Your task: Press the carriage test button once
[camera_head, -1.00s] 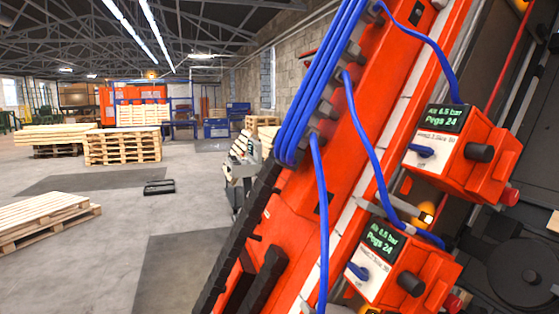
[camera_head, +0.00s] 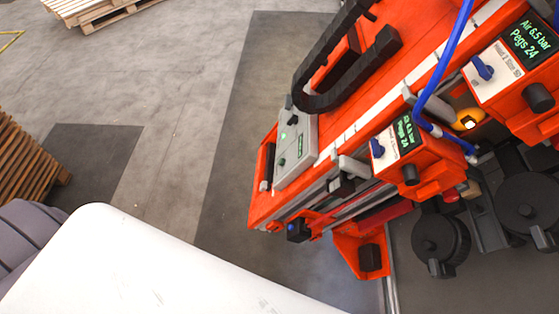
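A grey control panel (camera_head: 297,148) sits on the end of the orange carriage (camera_head: 262,190) in the head view. It carries a small lit green spot and dark controls; its lettering is too small to read, so I cannot tell which control is the carriage test button. Two orange boxes stand to its right, a nearer-end box (camera_head: 408,172) and a right-hand box (camera_head: 527,105). Each has a green-lit display, a blue knob and a black knob. Neither gripper is in view. A large white part of mine fills the bottom left.
A blue hose (camera_head: 447,62) and a black cable chain (camera_head: 325,65) run along the carriage. Black round parts (camera_head: 440,240) lie at the lower right. Wooden pallets (camera_head: 95,8) stand at top left and a wood stack (camera_head: 25,165) at left. The floor between is clear.

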